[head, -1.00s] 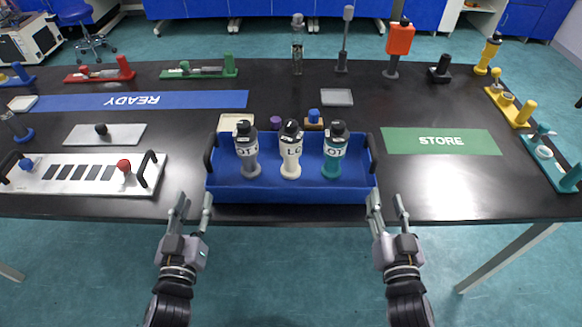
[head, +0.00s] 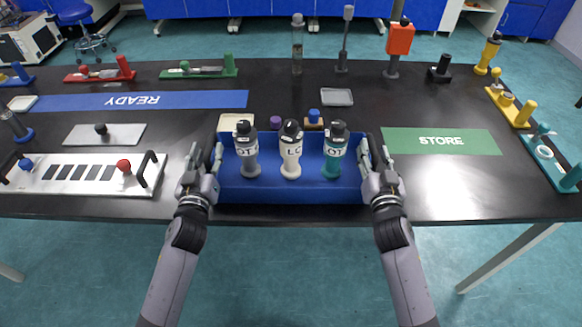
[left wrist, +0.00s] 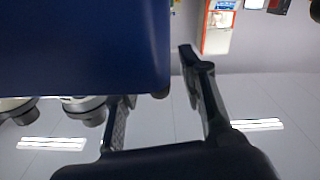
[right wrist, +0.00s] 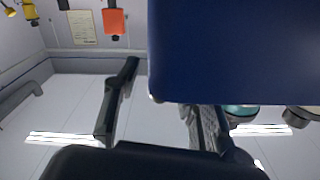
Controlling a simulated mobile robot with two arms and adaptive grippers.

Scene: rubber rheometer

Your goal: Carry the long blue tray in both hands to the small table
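The long blue tray (head: 290,190) lies at the near edge of the black table and holds a grey, a cream and a teal bottle. My left gripper (head: 204,158) is at the tray's left end and my right gripper (head: 376,156) is at its right end, around where the black end handles are. In the left wrist view the fingers (left wrist: 160,95) stand apart, with the blue tray wall (left wrist: 80,50) beside them. In the right wrist view the fingers (right wrist: 160,95) are also apart beside the tray. The handles are mostly hidden by the grippers.
A white panel (head: 60,172) with black handles lies left of the tray. A green STORE mat (head: 440,148) lies to the right and a blue READY strip (head: 70,101) to the back left. Small grey and cream plates lie behind the tray. The small table cannot be made out.

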